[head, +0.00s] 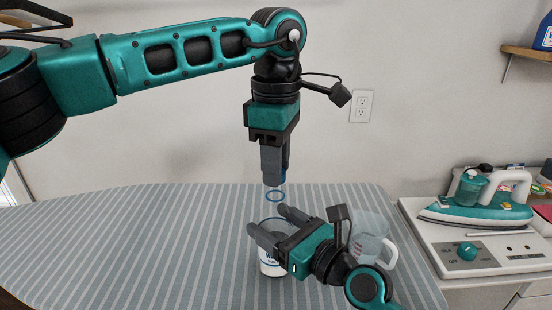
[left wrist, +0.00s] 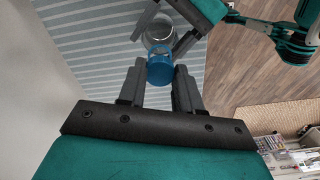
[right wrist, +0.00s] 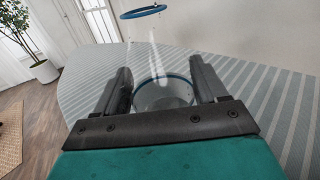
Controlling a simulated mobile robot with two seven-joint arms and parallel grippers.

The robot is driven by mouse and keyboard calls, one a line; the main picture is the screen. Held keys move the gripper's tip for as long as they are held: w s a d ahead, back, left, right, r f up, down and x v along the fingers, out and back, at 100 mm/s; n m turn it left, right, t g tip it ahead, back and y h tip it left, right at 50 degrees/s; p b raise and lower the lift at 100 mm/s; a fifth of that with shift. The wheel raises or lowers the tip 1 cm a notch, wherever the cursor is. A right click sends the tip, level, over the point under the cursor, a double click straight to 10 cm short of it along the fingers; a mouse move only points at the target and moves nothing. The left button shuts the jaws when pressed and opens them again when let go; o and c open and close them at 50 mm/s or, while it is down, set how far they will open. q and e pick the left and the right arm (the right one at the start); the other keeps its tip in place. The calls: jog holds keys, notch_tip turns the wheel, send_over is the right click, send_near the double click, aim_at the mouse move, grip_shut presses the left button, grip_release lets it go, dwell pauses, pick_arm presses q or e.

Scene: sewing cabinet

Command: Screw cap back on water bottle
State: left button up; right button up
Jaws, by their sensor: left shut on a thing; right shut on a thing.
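The water bottle (head: 271,263) stands upright on the striped board, with a white label and blue rim. My right gripper (head: 266,222) is shut around its upper part; the right wrist view shows the clear bottle (right wrist: 165,97) between the fingers. My left gripper (head: 274,180) points down above the bottle, shut on the blue cap (left wrist: 160,68). In the head view the fingers hide much of the cap, and a blue ring (head: 275,197) shows below them. That ring also shows above the bottle in the right wrist view (right wrist: 143,12). Cap and bottle are apart, with a gap between them.
A clear measuring cup (head: 372,243) stands just right of the bottle, close behind my right gripper. An iron (head: 478,213) rests on a white unit at the right. The striped ironing board (head: 130,245) is clear on the left.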

pick_arm(q)
jog(key=shift+f, duration=0.7)
jog(key=shift+f, duration=0.55)
pick_arm(e)
grip_shut()
pick_arm(q)
jog(key=m, duration=0.6)
jog(key=shift+m, duration=0.3)
jog(key=m, duration=1)
jog(key=shift+a+m, duration=0.1)
jog(key=shift+m, duration=0.3)
jog(key=m, duration=0.5)
